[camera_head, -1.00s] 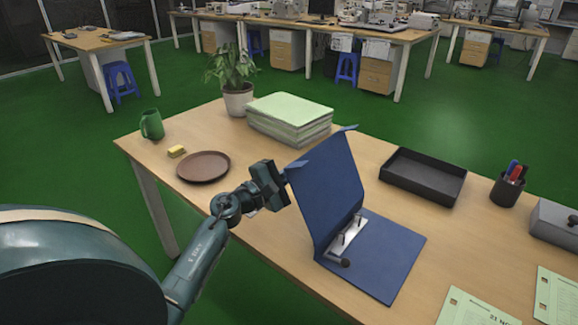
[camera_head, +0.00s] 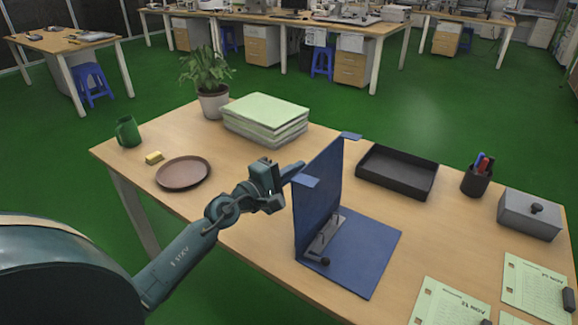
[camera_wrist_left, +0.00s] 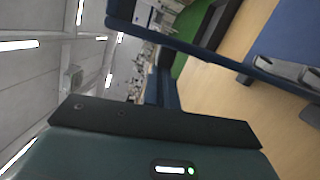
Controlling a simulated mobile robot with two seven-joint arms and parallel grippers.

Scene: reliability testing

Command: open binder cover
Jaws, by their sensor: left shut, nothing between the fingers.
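The blue binder stands open on the desk in the head view. Its cover (camera_head: 318,198) is raised roughly upright, and its base (camera_head: 362,258) lies flat with a metal ring mechanism (camera_head: 325,238) along the hinge. Two blue flaps stick out at the cover's top. My left gripper (camera_head: 294,172) is shut and empty, just left of the cover near its upper edge; I cannot tell whether it touches. In the left wrist view the blue binder base (camera_wrist_left: 290,40) shows at the upper right. My right gripper is out of view.
A brown plate (camera_head: 183,173), a yellow sponge (camera_head: 154,158) and a green mug (camera_head: 128,132) lie at the left. A paper stack (camera_head: 265,112), black tray (camera_head: 397,172), pen cup (camera_head: 476,181) and grey box (camera_head: 529,214) line the back and right. Printed sheets (camera_head: 450,305) lie at front right.

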